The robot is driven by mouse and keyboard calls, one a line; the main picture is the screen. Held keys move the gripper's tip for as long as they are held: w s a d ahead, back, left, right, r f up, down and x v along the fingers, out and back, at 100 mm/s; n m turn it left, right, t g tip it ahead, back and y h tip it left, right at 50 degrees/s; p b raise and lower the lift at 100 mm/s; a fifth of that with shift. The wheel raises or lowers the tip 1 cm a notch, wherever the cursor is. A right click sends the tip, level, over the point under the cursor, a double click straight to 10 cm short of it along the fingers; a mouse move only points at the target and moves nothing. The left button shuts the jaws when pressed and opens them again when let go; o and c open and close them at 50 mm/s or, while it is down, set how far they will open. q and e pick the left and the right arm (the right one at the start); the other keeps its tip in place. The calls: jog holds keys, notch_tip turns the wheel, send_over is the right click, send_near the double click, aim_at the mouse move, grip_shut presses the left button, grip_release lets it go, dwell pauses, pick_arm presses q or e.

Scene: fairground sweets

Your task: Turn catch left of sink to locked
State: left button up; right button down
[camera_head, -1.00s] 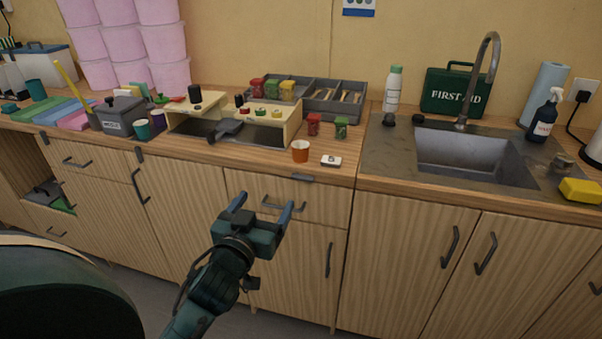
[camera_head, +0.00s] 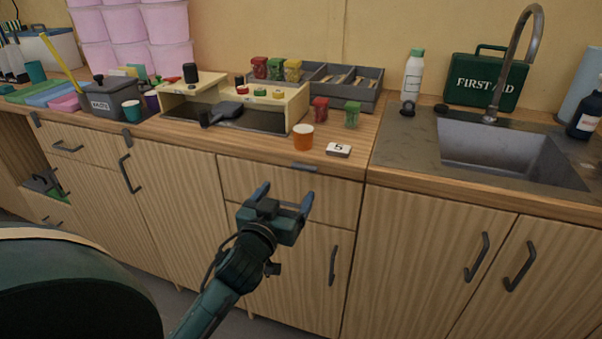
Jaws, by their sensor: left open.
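The sink (camera_head: 500,150) is set in a dark grey worktop at the right. To its left, a small dark catch (camera_head: 305,167) sits on the front edge of the wooden counter, above a drawer (camera_head: 335,191). Its bar lies about level, along the edge. My left gripper (camera_head: 285,196) is open and empty in front of that drawer, below and slightly left of the catch. Its fingers point up and hide the drawer handle. I cannot tell how far it is from the drawer front. My right gripper is not in view.
Two similar catches, (camera_head: 127,137) and (camera_head: 36,118), hang more upright farther left. An orange cup (camera_head: 303,137) and a number card (camera_head: 339,150) stand on the counter just behind the near catch. Cupboard handles (camera_head: 333,265) stick out below. A tap (camera_head: 520,60) rises behind the sink.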

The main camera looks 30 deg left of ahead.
aim_at(303, 168)
pick_arm(q)
jog(key=x, duration=0.9)
jog(key=shift+w, duration=0.45)
jog(key=c, duration=1)
